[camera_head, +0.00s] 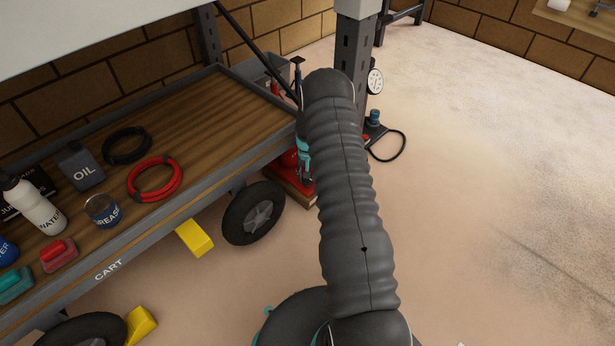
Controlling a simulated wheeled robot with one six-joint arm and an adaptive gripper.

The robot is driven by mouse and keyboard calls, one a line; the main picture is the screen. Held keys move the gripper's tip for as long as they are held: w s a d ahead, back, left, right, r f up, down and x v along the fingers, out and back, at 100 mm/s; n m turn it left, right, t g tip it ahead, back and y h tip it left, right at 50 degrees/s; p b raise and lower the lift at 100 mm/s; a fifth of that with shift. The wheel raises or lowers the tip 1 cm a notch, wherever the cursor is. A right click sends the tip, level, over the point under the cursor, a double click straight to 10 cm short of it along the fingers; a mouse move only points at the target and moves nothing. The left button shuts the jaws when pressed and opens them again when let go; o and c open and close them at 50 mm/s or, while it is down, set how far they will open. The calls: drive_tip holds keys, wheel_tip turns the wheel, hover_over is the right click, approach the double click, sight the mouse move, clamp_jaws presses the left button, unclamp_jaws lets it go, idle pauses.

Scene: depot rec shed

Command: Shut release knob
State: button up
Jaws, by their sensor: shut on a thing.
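My gripper (305,175) is partly in view below the cart's near right corner, pointing down beside a red jack (288,161). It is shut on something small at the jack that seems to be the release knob. The knob itself cannot be made out, as the fingers and my arm cover that spot. The jack stands low on a wooden board (291,190) under the end of the cart. My dark sleeved arm hides the right side of the jack.
The wooden-topped cart (190,122) fills the left, carrying bottles, a can and coiled cables. A black wheel (253,212) and yellow chocks (194,238) are below it. A post (354,55) with a gauge (375,80) and a black hose (389,157) stand behind my arm. Floor to the right is clear.

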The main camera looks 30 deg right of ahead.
drive_tip(key=o, duration=1.2)
wheel_tip(320, 180, up, 12)
idle(0.4)
